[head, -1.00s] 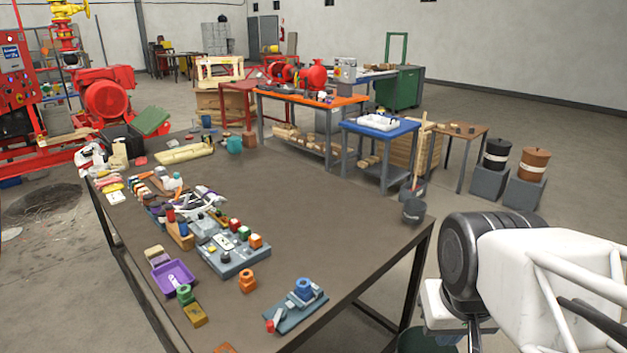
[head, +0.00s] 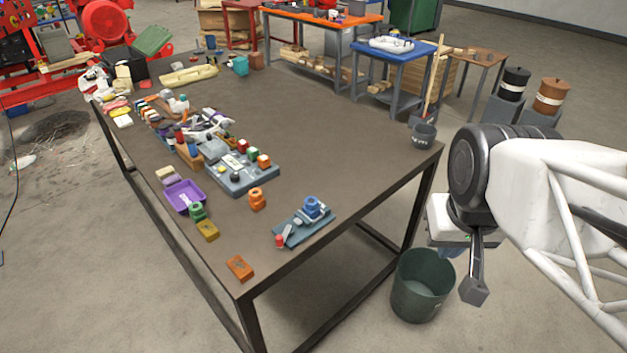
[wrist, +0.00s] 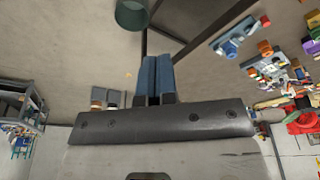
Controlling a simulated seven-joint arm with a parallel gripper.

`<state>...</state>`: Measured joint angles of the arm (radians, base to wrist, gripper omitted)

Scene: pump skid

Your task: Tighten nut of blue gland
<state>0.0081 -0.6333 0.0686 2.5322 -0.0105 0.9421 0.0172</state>
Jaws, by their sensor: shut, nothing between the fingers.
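The blue gland (head: 311,207) stands upright on a grey-blue base plate (head: 292,233) near the front right edge of the table. A small red piece (head: 280,241) is at the plate's near left end. In the wrist view the blue gland (wrist: 231,49) shows at the upper right, away from the fingers. My gripper (head: 474,290) is to the right of the table, pointing down beyond its edge and well apart from the gland. In the wrist view its two blue-grey fingers (wrist: 156,76) are together and empty.
An orange gland-like part (head: 257,199) and a green one (head: 197,211) stand left of the blue gland. An orange block (head: 240,268) lies at the table's front corner. The table's middle right is bare.

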